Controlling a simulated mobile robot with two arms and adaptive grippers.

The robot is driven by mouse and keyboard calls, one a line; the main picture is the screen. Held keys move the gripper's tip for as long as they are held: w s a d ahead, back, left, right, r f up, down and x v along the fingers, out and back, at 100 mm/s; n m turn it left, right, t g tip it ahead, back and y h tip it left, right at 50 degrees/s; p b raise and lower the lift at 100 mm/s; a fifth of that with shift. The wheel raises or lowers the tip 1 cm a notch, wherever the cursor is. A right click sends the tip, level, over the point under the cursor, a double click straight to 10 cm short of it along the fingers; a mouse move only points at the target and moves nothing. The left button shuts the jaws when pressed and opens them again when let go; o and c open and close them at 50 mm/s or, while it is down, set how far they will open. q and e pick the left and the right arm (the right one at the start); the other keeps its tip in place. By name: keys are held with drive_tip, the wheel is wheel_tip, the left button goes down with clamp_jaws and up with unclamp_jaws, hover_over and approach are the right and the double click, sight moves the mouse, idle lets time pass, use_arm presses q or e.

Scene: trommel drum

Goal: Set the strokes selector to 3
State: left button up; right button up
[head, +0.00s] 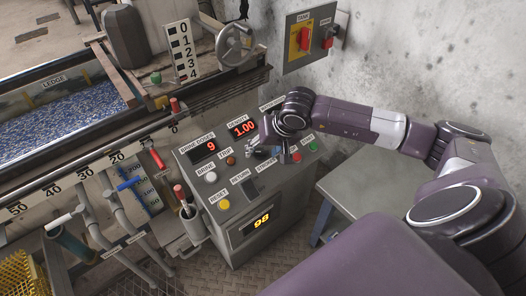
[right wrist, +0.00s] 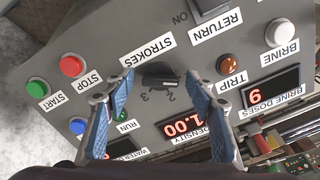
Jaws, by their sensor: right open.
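The strokes selector (right wrist: 158,76) is a dark round knob on the grey control panel (head: 205,178). It shows upside down in the right wrist view, beside its STROKES label (right wrist: 153,50). In the head view my right gripper (head: 270,152) is over the panel and hides the knob. My left gripper is not in view.
Close around the selector are the red stop button (right wrist: 72,66), the green start button (right wrist: 38,88), the trip button (right wrist: 227,65) and the density display (right wrist: 183,125). A grey table (head: 375,185) stands right of the panel. A handwheel (head: 235,43) is behind it.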

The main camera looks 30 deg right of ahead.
drive_tip(key=shift+c, duration=0.5)
drive_tip(key=c, duration=1.1)
drive_tip(key=shift+o, duration=0.2)
